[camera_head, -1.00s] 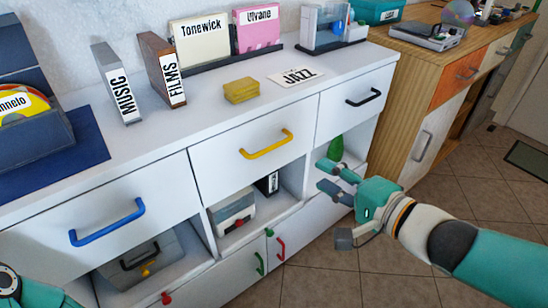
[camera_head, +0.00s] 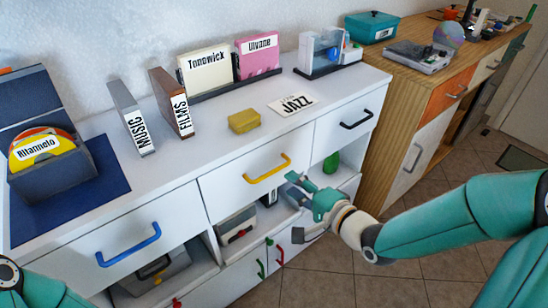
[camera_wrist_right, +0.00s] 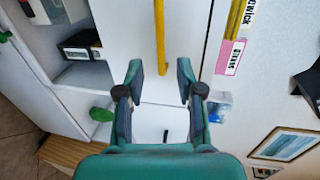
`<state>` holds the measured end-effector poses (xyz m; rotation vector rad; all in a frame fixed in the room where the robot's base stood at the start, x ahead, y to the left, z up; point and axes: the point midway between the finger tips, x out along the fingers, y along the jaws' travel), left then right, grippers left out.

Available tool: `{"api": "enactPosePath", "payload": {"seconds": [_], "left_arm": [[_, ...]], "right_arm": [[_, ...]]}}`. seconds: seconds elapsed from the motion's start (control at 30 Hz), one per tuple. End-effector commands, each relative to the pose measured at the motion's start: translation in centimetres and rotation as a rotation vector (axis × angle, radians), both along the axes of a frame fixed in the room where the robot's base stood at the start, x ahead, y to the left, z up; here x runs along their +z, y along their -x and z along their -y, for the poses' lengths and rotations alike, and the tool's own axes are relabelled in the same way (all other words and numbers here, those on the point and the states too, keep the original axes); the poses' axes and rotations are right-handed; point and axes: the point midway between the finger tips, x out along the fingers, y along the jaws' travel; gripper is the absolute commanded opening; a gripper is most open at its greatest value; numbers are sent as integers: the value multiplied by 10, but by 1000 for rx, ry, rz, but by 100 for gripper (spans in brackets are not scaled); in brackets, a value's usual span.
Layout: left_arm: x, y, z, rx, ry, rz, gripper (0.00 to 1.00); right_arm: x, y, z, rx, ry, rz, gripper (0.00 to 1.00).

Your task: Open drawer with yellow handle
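The yellow handle (camera_head: 268,170) is on the front of the white middle drawer (camera_head: 235,192), which is closed. In the right wrist view the yellow handle (camera_wrist_right: 159,40) runs upright ahead of the fingers, in line with the gap between them. My right gripper (camera_head: 293,187) is just below and right of the handle in the head view. In the wrist view my right gripper (camera_wrist_right: 160,70) is open, with nothing between its fingers. My left arm shows at the lower left edge of the head view, but its gripper is out of view.
A blue-handled drawer (camera_head: 128,244) is at left and a black-handled drawer (camera_head: 348,126) at right, both closed. Open shelves below hold a green bottle (camera_head: 331,162) and boxes. A yellow box (camera_head: 243,121) and disc cases stand on top. A wooden cabinet (camera_head: 395,110) is at right.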

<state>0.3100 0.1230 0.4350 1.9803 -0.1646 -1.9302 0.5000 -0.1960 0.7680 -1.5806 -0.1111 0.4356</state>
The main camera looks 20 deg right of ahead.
Motion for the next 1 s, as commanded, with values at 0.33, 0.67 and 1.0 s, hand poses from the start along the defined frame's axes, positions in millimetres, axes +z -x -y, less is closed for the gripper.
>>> {"api": "enactPosePath", "payload": {"seconds": [0.33, 0.67, 1.0], "left_arm": [[13, 0, 0, 0, 0, 0, 100], [13, 0, 0, 0, 0, 0, 100], [13, 0, 0, 0, 0, 0, 100]], "right_arm": [[-13, -54, -21, 2, 1, 0, 37], [-18, -78, -29, 1, 1, 0, 37], [-18, -78, -29, 1, 1, 0, 20]]}}
